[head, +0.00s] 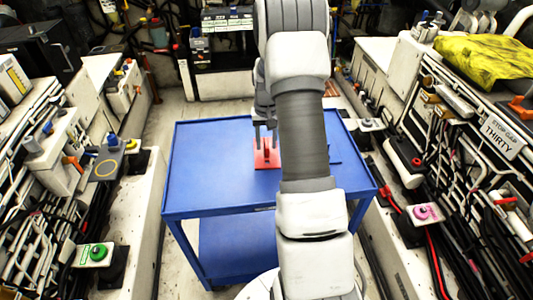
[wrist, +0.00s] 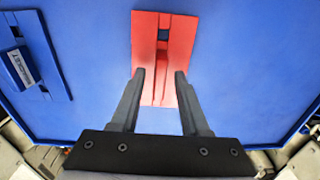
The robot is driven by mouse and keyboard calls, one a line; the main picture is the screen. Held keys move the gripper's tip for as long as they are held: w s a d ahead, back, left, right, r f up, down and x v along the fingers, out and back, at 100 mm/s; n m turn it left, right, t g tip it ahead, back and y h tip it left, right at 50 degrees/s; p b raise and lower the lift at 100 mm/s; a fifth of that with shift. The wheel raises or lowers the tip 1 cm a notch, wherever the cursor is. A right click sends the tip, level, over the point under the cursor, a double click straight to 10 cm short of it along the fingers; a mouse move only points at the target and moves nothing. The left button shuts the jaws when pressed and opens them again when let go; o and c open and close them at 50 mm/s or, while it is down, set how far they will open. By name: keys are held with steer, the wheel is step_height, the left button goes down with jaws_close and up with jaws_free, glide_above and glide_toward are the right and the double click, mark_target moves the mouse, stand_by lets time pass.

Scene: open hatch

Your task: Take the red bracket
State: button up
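The red bracket (head: 265,158) lies on the blue cart top (head: 215,185), partly hidden by my arm in the head view. In the wrist view the red bracket (wrist: 180,40) has a flat plate with a raised middle rib and a dark slot. My gripper (wrist: 160,73) is open over its near part, one finger on each side of the rib. There is a visible gap between each finger and the rib. I cannot tell the exact height of the fingertips above the plate. In the head view my gripper (head: 265,132) is at the bracket.
A blue bracket (wrist: 22,65) with a label lies on the cart at the left of the wrist view. The cart's left part is bare. White-and-black equipment with cables and knobs (head: 97,252) lines both sides. A yellow cloth (head: 485,58) lies at upper right.

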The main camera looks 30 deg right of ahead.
jaws_close()
steer(key=shift+r+p, duration=0.55)
steer(key=shift+r, duration=0.35)
steer(key=shift+r+p, duration=1.1)
steer(key=shift+r, duration=0.55)
